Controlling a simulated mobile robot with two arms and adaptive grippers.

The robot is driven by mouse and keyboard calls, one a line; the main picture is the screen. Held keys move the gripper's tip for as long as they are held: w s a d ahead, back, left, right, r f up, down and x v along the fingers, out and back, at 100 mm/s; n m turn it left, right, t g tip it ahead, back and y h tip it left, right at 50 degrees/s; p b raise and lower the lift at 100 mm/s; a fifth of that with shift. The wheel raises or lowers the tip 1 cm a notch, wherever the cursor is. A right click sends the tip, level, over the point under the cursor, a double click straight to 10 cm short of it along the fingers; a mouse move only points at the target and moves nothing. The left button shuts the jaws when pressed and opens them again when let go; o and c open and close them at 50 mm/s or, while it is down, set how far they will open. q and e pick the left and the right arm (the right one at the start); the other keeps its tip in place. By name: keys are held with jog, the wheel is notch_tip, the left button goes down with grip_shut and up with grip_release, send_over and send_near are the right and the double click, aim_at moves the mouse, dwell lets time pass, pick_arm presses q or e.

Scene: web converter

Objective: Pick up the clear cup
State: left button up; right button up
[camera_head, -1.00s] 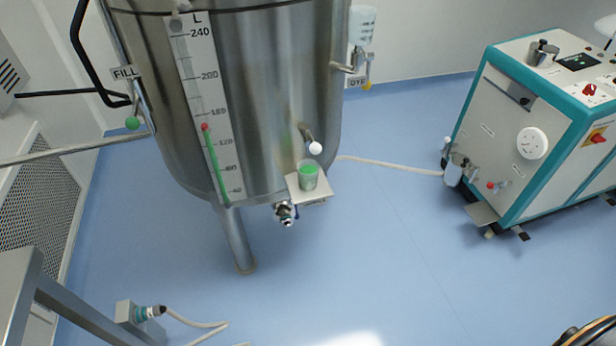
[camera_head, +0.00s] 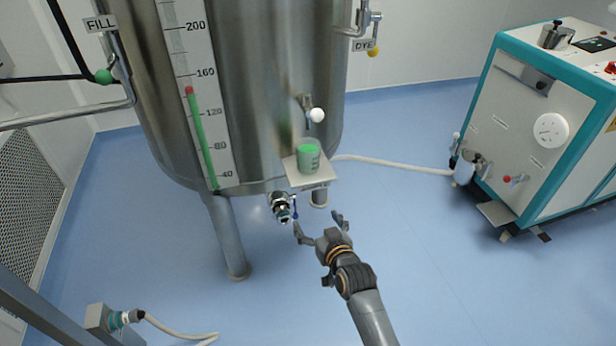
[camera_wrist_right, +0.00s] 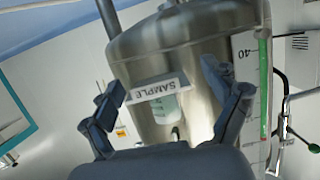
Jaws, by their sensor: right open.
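The clear cup (camera_head: 308,156) holds green liquid and stands upright on a small pale shelf (camera_head: 318,179) on the front of the steel tank. In the right wrist view the cup (camera_wrist_right: 167,109) shows behind the shelf's front plate, marked SAMPLE (camera_wrist_right: 160,89), which covers part of it. My right gripper (camera_head: 318,222) is open and empty, below and in front of the shelf, apart from the cup. Its two fingers (camera_wrist_right: 163,80) frame the shelf and cup in the wrist view. My left gripper is not in view.
The tank (camera_head: 250,90) fills the upper left. A white-knobbed tap (camera_head: 316,115) sits just above the cup, and a drain valve (camera_head: 281,206) juts out below left of the shelf. A white and teal machine (camera_head: 540,120) stands right. Floor between is mostly clear.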

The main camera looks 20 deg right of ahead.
aim_at(312, 157)
notch_tip(312, 157, up, 11)
jog(key=w+d+t+b, duration=0.2)
jog(key=t+b, duration=0.1)
jog(key=shift+m+h, duration=0.3)
jog(key=w, duration=0.5)
jog(key=w+b, duration=0.1)
jog(key=w, duration=0.2)
jog(key=shift+w+a+r, duration=0.1)
jog(key=shift+r, duration=0.2)
jog(key=w, duration=0.1)
jog(key=w+b, duration=0.1)
jog(key=w, duration=0.1)
jog(key=w+b, duration=0.1)
jog(key=w, duration=0.1)
jog(key=shift+w+a+f, duration=0.1)
jog(key=shift+f, duration=0.2)
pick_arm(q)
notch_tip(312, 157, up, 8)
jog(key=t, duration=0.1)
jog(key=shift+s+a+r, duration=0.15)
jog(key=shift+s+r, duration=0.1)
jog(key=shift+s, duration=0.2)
pick_arm(e)
jog(key=shift+c, duration=0.4)
jog(key=shift+r, duration=0.1)
jog(key=c, duration=1.5)
jog(key=shift+o, duration=0.2)
